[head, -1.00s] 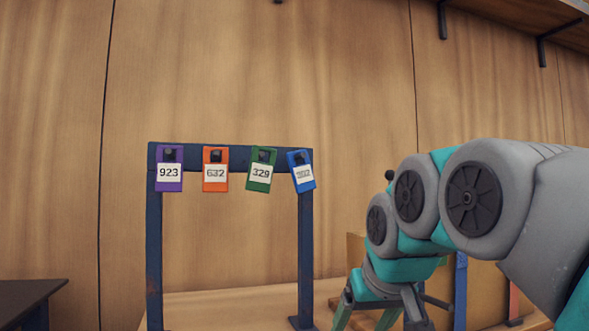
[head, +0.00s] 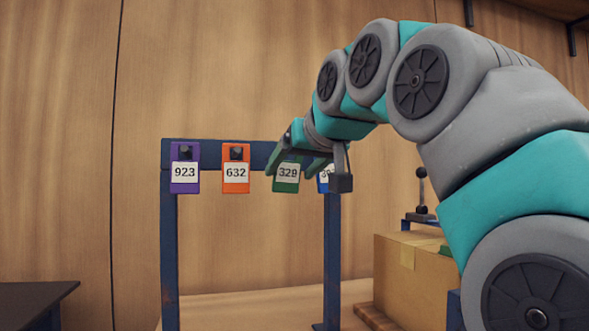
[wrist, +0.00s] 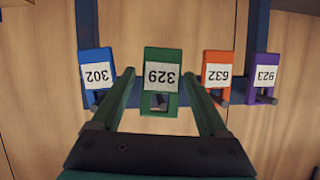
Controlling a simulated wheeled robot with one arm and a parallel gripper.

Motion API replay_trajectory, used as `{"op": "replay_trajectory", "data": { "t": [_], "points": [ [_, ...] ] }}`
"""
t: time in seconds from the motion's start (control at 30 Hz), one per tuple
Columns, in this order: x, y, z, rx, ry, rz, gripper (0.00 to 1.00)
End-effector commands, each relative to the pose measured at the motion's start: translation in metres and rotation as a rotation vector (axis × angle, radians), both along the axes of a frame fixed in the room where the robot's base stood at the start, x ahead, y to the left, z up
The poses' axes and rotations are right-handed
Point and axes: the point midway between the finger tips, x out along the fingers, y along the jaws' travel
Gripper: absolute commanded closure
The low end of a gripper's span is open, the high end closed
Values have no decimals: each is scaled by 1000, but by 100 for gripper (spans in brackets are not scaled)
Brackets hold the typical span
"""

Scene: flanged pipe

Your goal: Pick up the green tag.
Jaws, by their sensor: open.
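The green tag (head: 287,180), labelled 329, hangs from a peg on the blue frame's top bar (head: 208,152). In the head view my gripper covers its upper part. In the wrist view the green tag (wrist: 161,82) appears upside down between my two fingers. My gripper (wrist: 160,80) is open, with one finger on each side of the tag and a gap to each. In the head view my gripper (head: 292,172) is at the tag's height. I cannot tell how far the fingertips reach past the tag.
A blue tag (wrist: 97,75) labelled 302 hangs close beside one finger. An orange tag (head: 236,174) and a purple tag (head: 185,174) hang on the other side. A cardboard box (head: 415,275) stands at the right, and a dark table (head: 35,295) at the lower left.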

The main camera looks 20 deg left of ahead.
Motion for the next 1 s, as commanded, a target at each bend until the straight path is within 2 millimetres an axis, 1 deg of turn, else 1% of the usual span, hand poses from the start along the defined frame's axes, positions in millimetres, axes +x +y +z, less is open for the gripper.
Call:
{"op": "replay_trajectory", "data": {
  "t": [0.17, 0.3, 0.43, 0.5, 0.7, 1.0],
  "points": [
    [10, 9, -5, -2, 3, 0, 22],
    [24, 23, -12, -4, 7, 2, 22],
    [36, 31, -18, -2, 3, 0, 22],
    [39, 33, -19, -2, 1, -1, 22],
    [39, 33, -19, -1, 1, -1, 24],
    [39, 33, -19, -2, 1, -1, 57]
  ]
}}
